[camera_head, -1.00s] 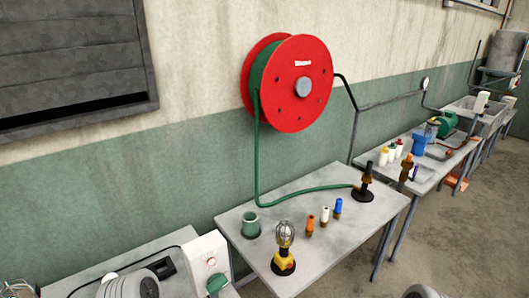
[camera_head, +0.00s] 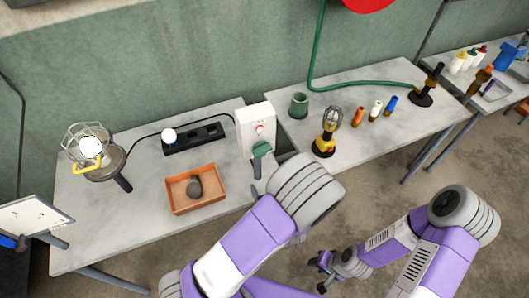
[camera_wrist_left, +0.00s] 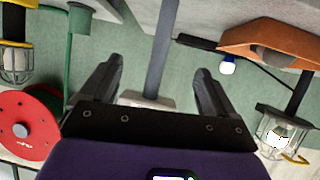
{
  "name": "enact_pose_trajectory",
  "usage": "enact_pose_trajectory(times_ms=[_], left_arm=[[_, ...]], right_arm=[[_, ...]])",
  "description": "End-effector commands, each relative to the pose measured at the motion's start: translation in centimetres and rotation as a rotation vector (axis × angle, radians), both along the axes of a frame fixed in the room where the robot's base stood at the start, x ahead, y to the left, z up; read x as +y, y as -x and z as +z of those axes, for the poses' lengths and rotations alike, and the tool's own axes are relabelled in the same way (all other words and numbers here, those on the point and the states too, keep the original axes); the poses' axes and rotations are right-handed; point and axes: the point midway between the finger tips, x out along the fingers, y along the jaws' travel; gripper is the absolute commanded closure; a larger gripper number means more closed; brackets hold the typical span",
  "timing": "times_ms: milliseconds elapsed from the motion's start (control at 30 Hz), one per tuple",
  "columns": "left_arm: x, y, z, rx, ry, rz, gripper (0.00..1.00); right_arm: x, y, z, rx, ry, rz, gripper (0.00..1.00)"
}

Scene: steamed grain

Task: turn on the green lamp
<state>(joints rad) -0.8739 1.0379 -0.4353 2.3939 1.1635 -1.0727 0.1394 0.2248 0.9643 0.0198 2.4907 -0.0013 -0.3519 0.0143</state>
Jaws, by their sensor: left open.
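I cannot make out a lamp that is clearly green. A caged lamp (camera_head: 90,148) with a bright white bulb and yellow hook is on the left table; it shows in the left wrist view (camera_wrist_left: 277,135). A black-and-yellow caged lamp (camera_head: 325,130) stands on the right table. A white box (camera_head: 256,118) with a green knob (camera_head: 262,149) stands between them. My left gripper (camera_wrist_left: 155,88) is open and empty, with a grey bar between its fingers; in the head view my arm hides most of it. My right gripper (camera_head: 322,272) looks open and empty, low over the floor.
An orange tray (camera_head: 180,204) holding a dark lump, a black power strip (camera_head: 205,138) and a small white bulb (camera_head: 169,135) are on the left table. A green cup (camera_head: 298,104), several small coloured cylinders and a black stand (camera_head: 425,97) are on the right table.

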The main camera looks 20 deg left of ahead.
Motion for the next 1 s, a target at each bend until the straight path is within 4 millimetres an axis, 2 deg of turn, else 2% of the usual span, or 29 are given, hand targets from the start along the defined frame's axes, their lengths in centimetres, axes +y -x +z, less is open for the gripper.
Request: enact_pose_trajectory(times_ms=[33,100,200,300,467,800,1000], left_arm=[[-0.8,-0.2,2.5,-0.091,-0.033,0.013,0.11],[-1.2,-0.1,5.5,-0.206,-0.068,0.051,0.11],[-1.9,0.5,8.9,-0.336,-0.098,0.093,0.11],[-2.2,1.1,10.9,-0.416,-0.114,0.124,0.11],[-2.0,1.2,11.9,-0.458,-0.123,0.145,0.11],[1.4,-2.6,11.8,-0.455,-0.122,0.146,0.11],[2.5,-4.0,11.8,-0.454,-0.121,0.143,0.11]], right_arm=[[0.0,0.0,0.1,0.000,0.000,0.000,0.62],[0.0,0.0,0.2,0.000,0.000,0.000,0.62],[0.0,0.0,0.3,0.000,0.000,0.000,0.62],[0.0,0.0,0.3,0.000,0.000,0.000,0.62],[0.0,0.0,0.3,0.000,0.000,0.000,0.62],[0.0,0.0,0.3,0.000,0.000,0.000,0.62],[0.0,0.0,0.3,0.000,0.000,0.000,0.62]])
